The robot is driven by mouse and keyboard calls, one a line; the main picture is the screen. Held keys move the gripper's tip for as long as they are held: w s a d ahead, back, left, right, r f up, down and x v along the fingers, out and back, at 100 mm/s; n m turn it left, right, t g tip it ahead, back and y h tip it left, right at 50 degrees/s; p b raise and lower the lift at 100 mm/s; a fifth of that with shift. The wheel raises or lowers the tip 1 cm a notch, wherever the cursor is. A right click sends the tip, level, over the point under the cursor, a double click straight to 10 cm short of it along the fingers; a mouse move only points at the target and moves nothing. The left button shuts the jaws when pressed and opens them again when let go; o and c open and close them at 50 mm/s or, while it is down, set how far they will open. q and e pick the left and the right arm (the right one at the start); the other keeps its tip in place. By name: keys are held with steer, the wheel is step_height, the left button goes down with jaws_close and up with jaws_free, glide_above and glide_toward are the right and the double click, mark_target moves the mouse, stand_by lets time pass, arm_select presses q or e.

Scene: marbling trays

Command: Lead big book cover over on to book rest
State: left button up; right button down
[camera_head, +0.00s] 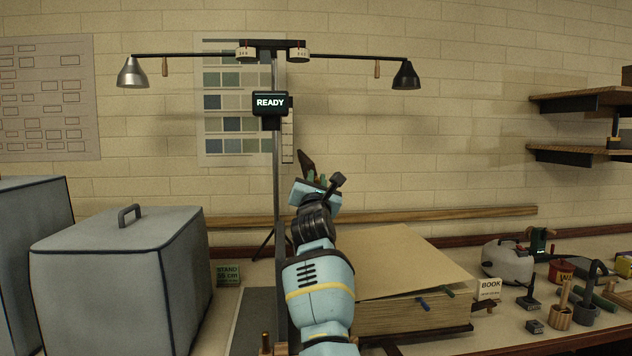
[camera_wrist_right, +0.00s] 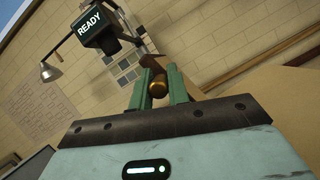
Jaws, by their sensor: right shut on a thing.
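The big book (camera_head: 400,318) lies on the bench right of my right arm, with a broad tan top and thick page edges. My right gripper (camera_head: 316,178) is raised above the book's left side, partly hidden by its own wrist. I cannot clearly identify the book rest. My left gripper is out of view.
A lamp stand (camera_head: 277,130) with a READY display (camera_head: 270,103) rises just behind the gripper. A grey covered box (camera_head: 95,285) stands at left. A dark panel (camera_head: 260,310) lies left of my arm. Small tools and a kettle-like item (camera_head: 507,262) crowd the right.

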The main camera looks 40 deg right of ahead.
steer(key=shift+r, duration=0.1)
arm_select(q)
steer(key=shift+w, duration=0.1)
arm_select(e)
steer(key=c, duration=1.3)
jaws_free()
steer(key=shift+c, duration=0.2)
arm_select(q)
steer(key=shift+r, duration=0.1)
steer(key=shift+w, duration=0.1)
arm_select(e)
steer(key=shift+p+v, duration=0.3)
steer(key=shift+v, duration=0.8)
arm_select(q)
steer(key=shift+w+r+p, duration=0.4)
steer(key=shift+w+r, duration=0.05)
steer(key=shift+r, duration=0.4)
arm_select(e)
steer(key=shift+v, duration=2.75)
steer(key=shift+a, duration=0.1)
